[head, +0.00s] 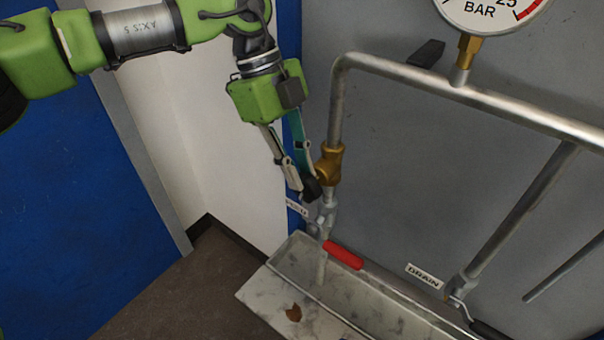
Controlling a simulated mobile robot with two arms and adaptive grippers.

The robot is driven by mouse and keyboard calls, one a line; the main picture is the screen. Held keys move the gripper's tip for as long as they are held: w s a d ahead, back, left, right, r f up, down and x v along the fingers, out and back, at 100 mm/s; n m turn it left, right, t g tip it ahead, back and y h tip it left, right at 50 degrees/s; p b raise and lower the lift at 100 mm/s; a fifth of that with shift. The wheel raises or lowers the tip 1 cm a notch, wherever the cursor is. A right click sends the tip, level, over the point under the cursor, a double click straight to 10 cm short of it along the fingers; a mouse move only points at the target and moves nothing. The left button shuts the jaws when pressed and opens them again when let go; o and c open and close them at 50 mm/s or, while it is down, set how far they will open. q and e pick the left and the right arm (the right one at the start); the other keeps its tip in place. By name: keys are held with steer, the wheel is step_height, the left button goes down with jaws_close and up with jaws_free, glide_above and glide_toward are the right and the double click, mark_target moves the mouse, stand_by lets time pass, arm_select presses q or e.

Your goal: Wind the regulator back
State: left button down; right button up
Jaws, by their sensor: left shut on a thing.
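The regulator (329,163) is a brass body on the vertical steel pipe, left of centre in the head view. A dark round knob (312,189) shows at its lower left. My left gripper (307,188) reaches down from above left, with its fingertips at the knob. It is shut on the knob, and the fingers partly hide it. The round gauge (492,8), marked BAR, stands on the horizontal pipe at the top right, cut off by the picture's edge; its needle is not in view. My right gripper is not in view.
A red-handled valve (343,255) sits below the regulator, above a metal trough (390,307). A DRAIN label (425,275) and a dark-handled valve (487,330) are at the right. The steel pipe (480,98) crosses the grey panel. White wall lies left of the gripper.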

arm_select(q)
steer(key=shift+w+a+f+g+h, duration=0.1)
steer(key=shift+w+a+g+h, duration=0.05)
steer(key=shift+g+h, duration=0.3)
steer(key=shift+w+a+f+g+h, duration=0.15)
steer(key=shift+g+h, duration=0.2)
steer(key=shift+h, duration=0.2)
steer(key=shift+r, duration=0.15)
steer(key=c, duration=2.2)
jaws_free()
steer(key=v, duration=1.2)
steer(key=shift+a, duration=0.15)
